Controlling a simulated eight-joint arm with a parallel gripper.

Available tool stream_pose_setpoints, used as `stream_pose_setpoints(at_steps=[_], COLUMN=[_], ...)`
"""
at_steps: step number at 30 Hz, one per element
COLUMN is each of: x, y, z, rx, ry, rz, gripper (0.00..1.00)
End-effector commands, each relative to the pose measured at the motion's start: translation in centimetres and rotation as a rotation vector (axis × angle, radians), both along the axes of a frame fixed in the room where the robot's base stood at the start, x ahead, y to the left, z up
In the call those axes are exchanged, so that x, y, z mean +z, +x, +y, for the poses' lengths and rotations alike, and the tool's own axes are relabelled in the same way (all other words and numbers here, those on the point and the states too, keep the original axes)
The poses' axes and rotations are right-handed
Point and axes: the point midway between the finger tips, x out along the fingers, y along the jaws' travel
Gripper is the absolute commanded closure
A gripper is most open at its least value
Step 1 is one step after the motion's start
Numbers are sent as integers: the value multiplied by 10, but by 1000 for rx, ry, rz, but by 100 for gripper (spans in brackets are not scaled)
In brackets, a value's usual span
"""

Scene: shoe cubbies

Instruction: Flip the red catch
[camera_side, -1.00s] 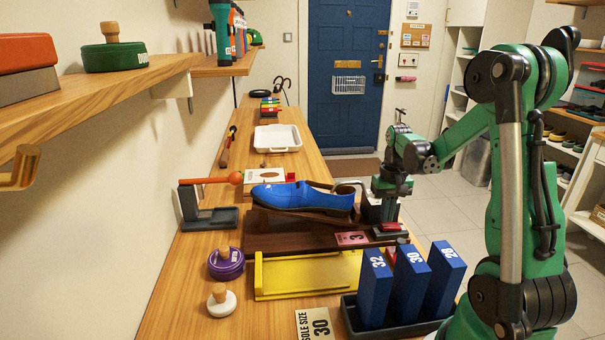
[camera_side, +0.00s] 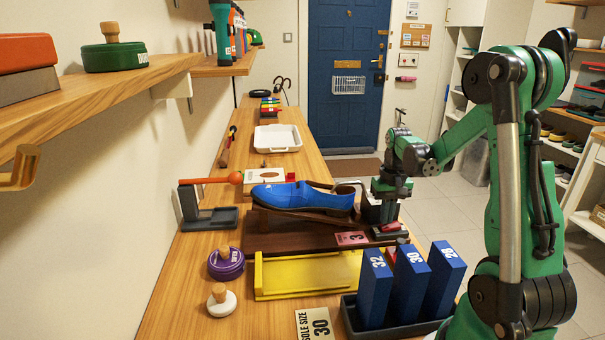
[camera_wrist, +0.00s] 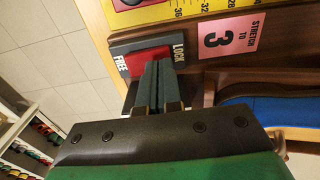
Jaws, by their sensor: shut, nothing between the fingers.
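The red catch (camera_wrist: 136,63) lies on a dark plate (camera_wrist: 118,48) marked FREE at its left end and LOCK at its right in the wrist view. Red shows beside FREE and behind the fingertips, which hide part of it. My gripper (camera_wrist: 159,66) is shut and empty, its fingertips over the plate on the LOCK side of the visible red. I cannot tell whether they touch the catch. In the side view my gripper (camera_side: 388,222) points down at the plate, just right of the blue shoe (camera_side: 303,198) on its brown stretcher.
A pink "STRETCH TO 3" card (camera_side: 352,238) lies beside the plate. In front are a yellow tray (camera_side: 300,278) and blue blocks (camera_side: 408,285) in a dark holder. A bracket with an orange-tipped rod (camera_side: 210,180) stands left of the shoe.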

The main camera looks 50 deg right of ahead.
Motion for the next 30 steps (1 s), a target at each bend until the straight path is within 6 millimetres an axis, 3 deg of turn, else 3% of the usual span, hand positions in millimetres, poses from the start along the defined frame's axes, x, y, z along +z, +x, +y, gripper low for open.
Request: stream_pose_setpoints(at_steps=[19,30], x=[57,63], y=[0,0], z=[0,0], rx=[0,0], ry=[0,0], rz=[0,0], gripper=[100,100])
